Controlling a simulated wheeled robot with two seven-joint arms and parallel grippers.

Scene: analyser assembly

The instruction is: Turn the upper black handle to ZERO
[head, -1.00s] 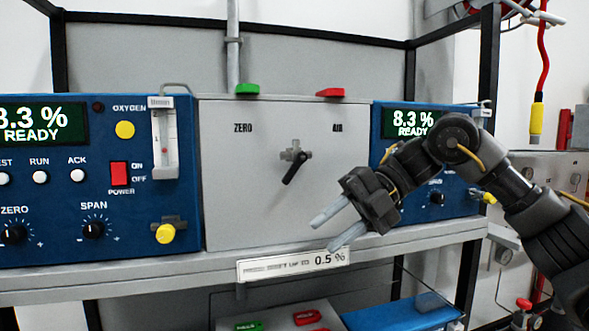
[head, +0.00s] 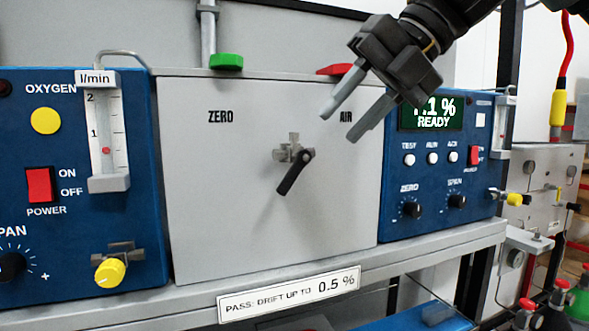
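The black handle (head: 295,172) sits on a grey metal valve in the middle of the light grey panel (head: 225,200). It points down and slightly left from its pivot. The panel is printed ZERO (head: 220,117) at upper left and AIR (head: 346,116) at upper right. My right gripper (head: 338,126) is above and to the right of the handle, apart from it. Its two fingers are spread, point down-left and hold nothing; they are in front of the panel near AIR. My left gripper is out of view.
Blue analysers stand left (head: 75,200) and right (head: 435,185) of the panel; my gripper partly covers the right display. Green (head: 226,62) and red (head: 336,69) tabs sit on the panel's top edge. A grey shelf edge (head: 190,293) with a drift label (head: 290,293) runs below.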

